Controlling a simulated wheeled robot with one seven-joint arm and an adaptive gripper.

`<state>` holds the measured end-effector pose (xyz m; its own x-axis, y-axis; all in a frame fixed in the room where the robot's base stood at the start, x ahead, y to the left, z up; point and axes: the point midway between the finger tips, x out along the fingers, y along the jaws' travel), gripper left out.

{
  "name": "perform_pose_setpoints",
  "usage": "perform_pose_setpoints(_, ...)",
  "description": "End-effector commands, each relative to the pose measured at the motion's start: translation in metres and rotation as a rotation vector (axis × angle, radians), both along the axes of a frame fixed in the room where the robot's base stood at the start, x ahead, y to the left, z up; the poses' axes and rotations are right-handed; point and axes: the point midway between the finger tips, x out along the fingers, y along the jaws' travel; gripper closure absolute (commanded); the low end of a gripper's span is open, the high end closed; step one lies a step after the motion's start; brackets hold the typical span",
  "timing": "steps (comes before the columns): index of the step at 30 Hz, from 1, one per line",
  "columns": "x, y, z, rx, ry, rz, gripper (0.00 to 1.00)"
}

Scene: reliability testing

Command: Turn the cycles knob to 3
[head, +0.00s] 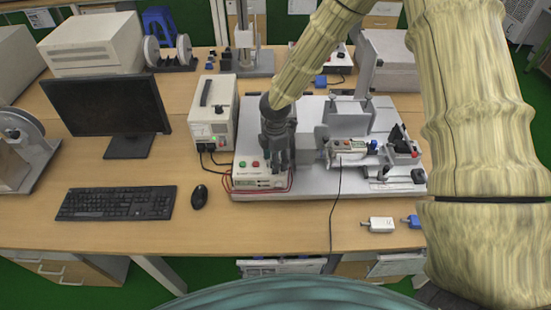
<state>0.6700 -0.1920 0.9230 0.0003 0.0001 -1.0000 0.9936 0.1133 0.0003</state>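My gripper (279,165) hangs fingers-down at the front left of a grey test rig, over or just in front of a white control box (246,181). The box has a red and a green button on its top and a small display on its front. The gripper covers the right part of the box. I cannot make out a cycles knob or its setting; it may be hidden behind the gripper. The fingers are dark and small, and I cannot tell whether they are apart or touch anything.
A power supply (213,113) stands left of the rig, with cables to the box. A monitor (107,107), keyboard (116,203) and mouse (199,197) are further left. The rig's plate (311,185) carries a clamped device. A white plug (377,225) lies in front.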

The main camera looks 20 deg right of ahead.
Motion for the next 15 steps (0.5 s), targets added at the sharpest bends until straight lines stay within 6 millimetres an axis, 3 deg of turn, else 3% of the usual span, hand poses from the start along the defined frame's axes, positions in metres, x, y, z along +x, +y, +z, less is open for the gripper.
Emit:
perform_pose_setpoints(3, 0.0, 0.0, 0.0, 0.0, 0.0, 0.0, 0.5)
perform_pose_setpoints(11, -0.0001, -0.0001, 0.0001, 0.0, 0.0, -0.001, 0.95)
perform_pose_setpoints(15, -0.0001, -0.0001, 0.0002, 0.0, 0.0, -0.002, 0.95)
